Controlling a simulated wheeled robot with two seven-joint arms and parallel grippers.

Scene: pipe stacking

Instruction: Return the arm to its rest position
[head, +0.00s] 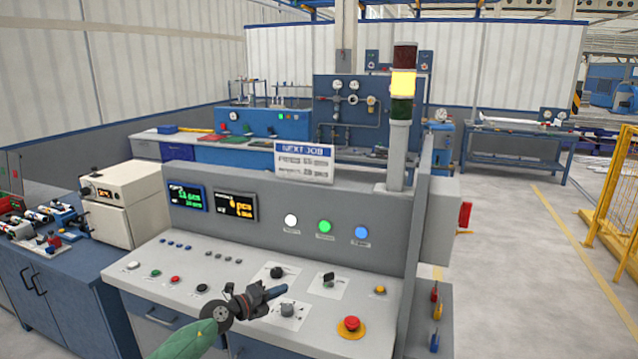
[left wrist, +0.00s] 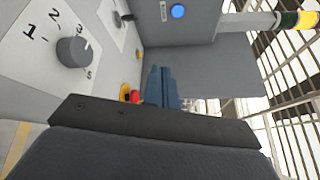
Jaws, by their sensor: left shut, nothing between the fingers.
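My left gripper (head: 273,291) reaches in from the bottom of the head view over the front of the grey control console (head: 190,265). Its fingers are shut together with nothing between them. In the left wrist view the closed blue-grey fingers (left wrist: 162,88) point toward the console. A numbered rotary knob (left wrist: 74,51) is at the upper left of that view. The same knob (head: 287,309) sits just below the fingertips in the head view. I cannot tell whether the fingers touch the panel. My right gripper is in neither view.
A red emergency button (head: 351,324) is right of the gripper. Lit white, green and blue buttons (head: 325,227) are on the upright panel. A signal tower (head: 402,110) glows yellow. A blue cabinet (head: 60,290) is at left. Open floor (head: 520,270) lies right, before a yellow fence (head: 612,195).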

